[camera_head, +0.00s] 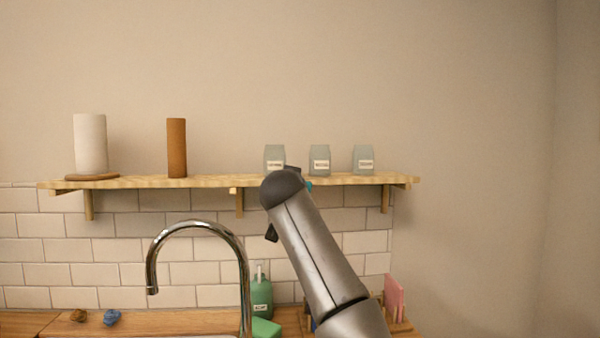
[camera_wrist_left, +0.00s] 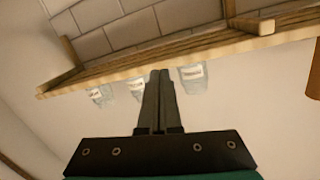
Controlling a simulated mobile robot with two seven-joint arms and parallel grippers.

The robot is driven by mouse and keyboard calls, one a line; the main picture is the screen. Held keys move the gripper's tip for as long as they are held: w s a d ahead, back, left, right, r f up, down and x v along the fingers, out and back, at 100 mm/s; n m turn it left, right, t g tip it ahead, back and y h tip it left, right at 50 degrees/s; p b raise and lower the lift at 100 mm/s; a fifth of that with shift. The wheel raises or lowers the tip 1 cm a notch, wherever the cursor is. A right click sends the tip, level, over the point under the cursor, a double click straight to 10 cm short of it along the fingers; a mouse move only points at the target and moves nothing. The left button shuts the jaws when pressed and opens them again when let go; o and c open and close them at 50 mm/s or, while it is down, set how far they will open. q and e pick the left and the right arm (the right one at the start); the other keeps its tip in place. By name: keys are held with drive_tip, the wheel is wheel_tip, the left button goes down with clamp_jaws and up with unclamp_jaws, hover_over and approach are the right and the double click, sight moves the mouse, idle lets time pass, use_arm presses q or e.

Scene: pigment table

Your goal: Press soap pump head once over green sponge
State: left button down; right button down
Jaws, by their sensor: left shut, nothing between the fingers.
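A green soap bottle (camera_head: 261,298) with a small pale label stands upright on the wooden counter behind the sink. Its pale pump head (camera_head: 259,268) is on top. A green sponge (camera_head: 264,327) lies in front of the bottle, partly cut off by the bottom edge. One arm of mine rises to the right of the bottle in the head view, with its gripper end hidden behind the arm. In the left wrist view my left gripper (camera_wrist_left: 157,75) is shut and empty, its fingers pointing toward the shelf and jars. My right gripper is not seen.
A curved chrome faucet (camera_head: 204,226) stands left of the bottle. Above, a wooden shelf (camera_head: 215,182) holds a paper roll (camera_head: 90,145), a brown cylinder (camera_head: 176,148) and three labelled jars (camera_head: 320,160). Blue (camera_head: 112,317) and brown (camera_head: 78,315) lumps lie left; a pink item (camera_head: 394,298) stands right.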

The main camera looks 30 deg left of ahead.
use_arm(q)
drive_tip(key=r, duration=0.1)
drive_tip(key=w+r+t, duration=0.1)
drive_tip(key=d+r+t, duration=0.1)
drive_tip(key=shift+w+r+y, duration=0.3)
drive_tip(key=shift+r+y, duration=0.05)
drive_tip(key=shift+y, duration=0.05)
idle(0.5)
drive_tip(key=shift+r, duration=0.1)
